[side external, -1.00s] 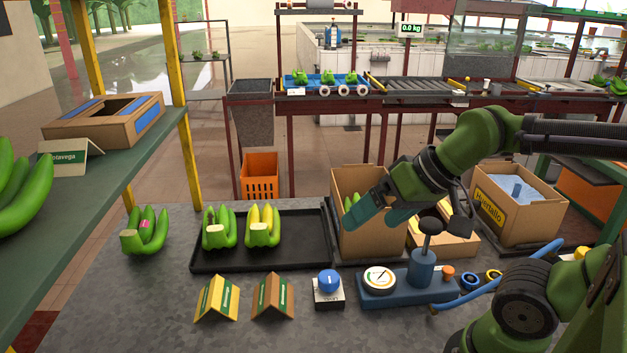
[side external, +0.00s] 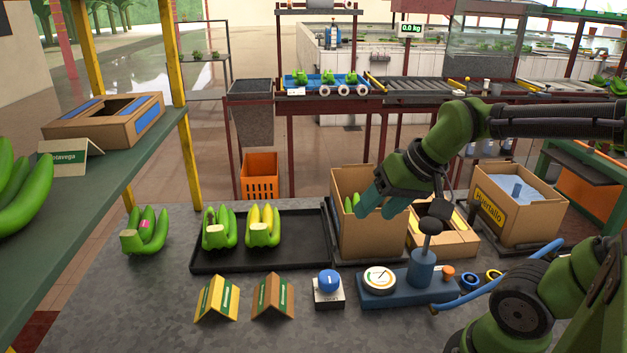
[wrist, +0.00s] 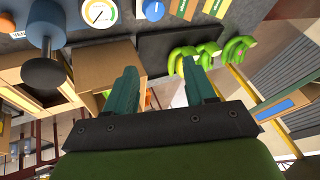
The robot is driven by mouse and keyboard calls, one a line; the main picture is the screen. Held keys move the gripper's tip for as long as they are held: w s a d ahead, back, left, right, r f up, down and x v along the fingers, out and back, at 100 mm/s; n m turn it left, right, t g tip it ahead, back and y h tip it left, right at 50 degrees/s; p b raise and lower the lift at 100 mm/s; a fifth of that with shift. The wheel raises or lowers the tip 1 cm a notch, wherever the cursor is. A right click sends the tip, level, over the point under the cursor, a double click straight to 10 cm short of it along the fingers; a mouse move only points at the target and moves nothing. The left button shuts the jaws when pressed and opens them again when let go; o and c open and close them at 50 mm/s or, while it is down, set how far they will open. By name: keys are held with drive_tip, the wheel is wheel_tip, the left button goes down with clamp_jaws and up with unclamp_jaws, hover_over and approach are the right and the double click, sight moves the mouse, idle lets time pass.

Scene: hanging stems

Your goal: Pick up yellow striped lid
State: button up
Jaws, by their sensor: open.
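I cannot make out a plainly striped yellow lid. A yellow folded card (side external: 217,298) with a green label stands like a tent at the front of the grey table, and its edge shows in the wrist view (wrist: 214,7). Small yellow and blue round pieces (side external: 467,278) lie right of the blue gauge device, too small to tell apart. My gripper (side external: 383,204) is open and empty, beside and partly in front of the open cardboard box (side external: 367,238). In the wrist view its two teal fingers (wrist: 160,85) are spread apart with nothing between them.
A black tray (side external: 285,258) holds two banana bunches, with another bunch (side external: 146,232) to its left. A brown tent card (side external: 273,297), a blue knob (side external: 328,285) and the gauge device (side external: 400,288) line the front. A smaller box (side external: 455,238) and a labelled box (side external: 515,212) stand right.

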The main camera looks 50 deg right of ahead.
drive_tip(key=w+d+m+g, duration=0.1)
drive_tip(key=d, duration=0.3)
drive_tip(key=w+d+f+m+g+h, duration=0.1)
drive_tip(key=w+d, duration=0.1)
drive_tip(key=d, duration=0.3)
drive_tip(key=w+d, duration=0.1)
drive_tip(key=d, duration=0.4)
drive_tip(key=shift+w+d+f+m+g+h, duration=0.2)
drive_tip(key=shift+d+f+m+g+h, duration=0.1)
drive_tip(key=shift+f+m+g, duration=0.1)
drive_tip(key=d+f+m+g, duration=0.1)
drive_tip(key=d+f+g, duration=0.1)
drive_tip(key=d, duration=1)
hover_over(411, 218)
drive_tip(key=shift+n+g, duration=0.3)
drive_tip(key=shift+n, duration=0.1)
wheel_tip(411, 218, down, 10)
drive_tip(key=shift+d+f, duration=0.1)
drive_tip(key=shift+f, duration=0.05)
wheel_tip(411, 218, down, 5)
drive_tip(key=shift+w+f, duration=0.1)
drive_tip(key=shift+f, duration=0.05)
drive_tip(key=c, duration=0.6)
drive_tip(key=shift+o, duration=0.2)
